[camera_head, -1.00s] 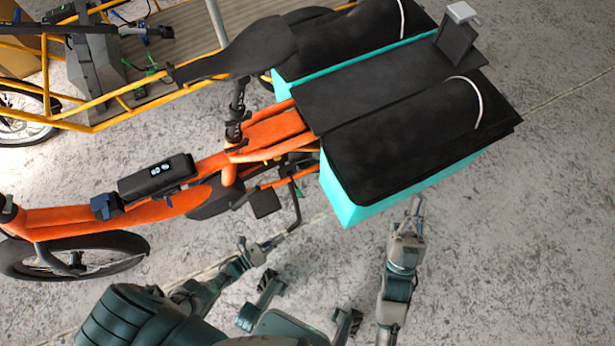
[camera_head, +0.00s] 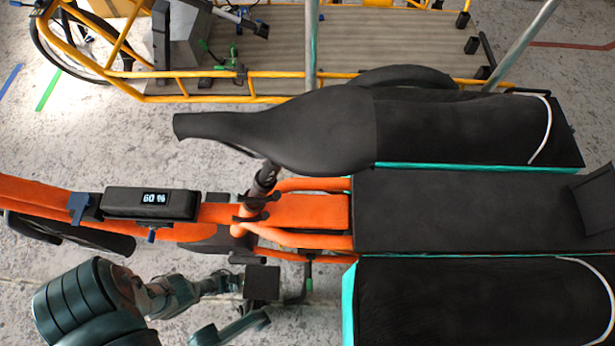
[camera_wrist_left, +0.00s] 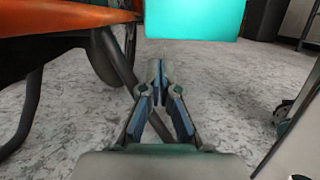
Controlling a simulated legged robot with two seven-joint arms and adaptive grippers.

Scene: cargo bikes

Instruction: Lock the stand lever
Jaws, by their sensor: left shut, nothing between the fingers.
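The orange cargo bike (camera_head: 285,212) spans the head view. A dark bent bar with a green part (camera_head: 308,283) hangs below its frame beside the black pedal (camera_head: 262,283); I cannot tell for sure that it is the stand lever. My left gripper (camera_head: 232,284) is low beside the bike, close to the pedal in the picture, its tips hard to make out. In the left wrist view the left gripper (camera_wrist_left: 158,75) is shut and empty. A dark curved tube (camera_wrist_left: 122,68) stands just left of its fingers. My right gripper is out of view.
Turquoise-sided black bags (camera_head: 480,300) flank the rear rack; a turquoise side (camera_wrist_left: 195,18) is above the fingers in the wrist view. A blue lever (camera_head: 78,207) sits by the display (camera_head: 152,203). A yellow cargo bike (camera_head: 200,98) stands behind. Grey floor is open below the wrist.

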